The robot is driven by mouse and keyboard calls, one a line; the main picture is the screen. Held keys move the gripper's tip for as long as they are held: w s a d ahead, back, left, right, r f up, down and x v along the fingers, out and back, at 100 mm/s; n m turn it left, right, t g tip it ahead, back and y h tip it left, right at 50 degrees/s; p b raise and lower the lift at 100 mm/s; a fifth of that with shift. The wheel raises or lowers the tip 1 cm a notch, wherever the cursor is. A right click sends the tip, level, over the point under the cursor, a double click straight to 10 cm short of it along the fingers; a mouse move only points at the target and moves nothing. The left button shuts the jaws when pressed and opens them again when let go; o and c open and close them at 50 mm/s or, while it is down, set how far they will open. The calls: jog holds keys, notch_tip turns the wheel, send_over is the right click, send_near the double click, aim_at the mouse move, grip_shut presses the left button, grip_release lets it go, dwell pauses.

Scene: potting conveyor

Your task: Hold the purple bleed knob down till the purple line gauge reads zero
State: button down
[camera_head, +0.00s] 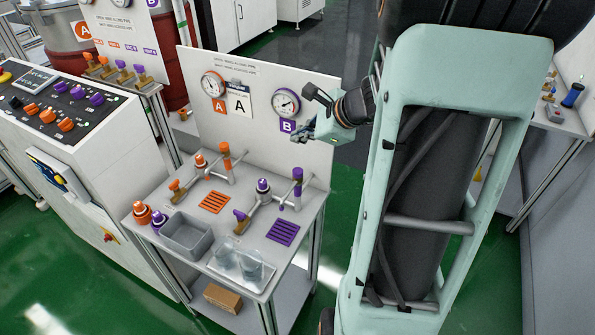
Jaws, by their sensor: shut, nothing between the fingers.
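The purple line gauge (286,104) is a round dial on the upright panel, above a purple B label (288,126). Its needle is too small to read surely. On the bench below, the purple line has a round purple knob (263,186) with a pale top, seemingly the bleed knob. A purple lever (240,214) is at its near end and a purple-topped post (297,174) at its far end. My gripper (294,139) is shut and empty. It is in front of the panel near the B label, above and apart from the purple knob.
A matching orange line (200,160) stands to the left, under gauge A (212,84). Loose orange (142,213) and purple (159,221) pieces, a grey bin (187,236) and a tray with clear cups (236,272) occupy the bench front. A control console (60,115) stands left.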

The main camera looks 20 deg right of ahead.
jog(key=b, duration=0.5)
send_over(300, 172)
notch_tip(300, 172, down, 7)
jog(key=shift+a+r, duration=0.1)
jog(key=shift+f+b, duration=0.8)
jog(key=shift+b, duration=0.1)
jog(key=shift+f, duration=0.1)
jog(key=shift+f+b, duration=0.25)
jog(key=shift+b, duration=0.25)
jog(key=shift+f+b, duration=0.6)
jog(key=shift+b, duration=0.05)
dwell(0.8)
jog(key=shift+r, duration=0.1)
dwell(2.1)
jog(key=shift+r+p, duration=0.8)
jog(key=shift+r, duration=0.1)
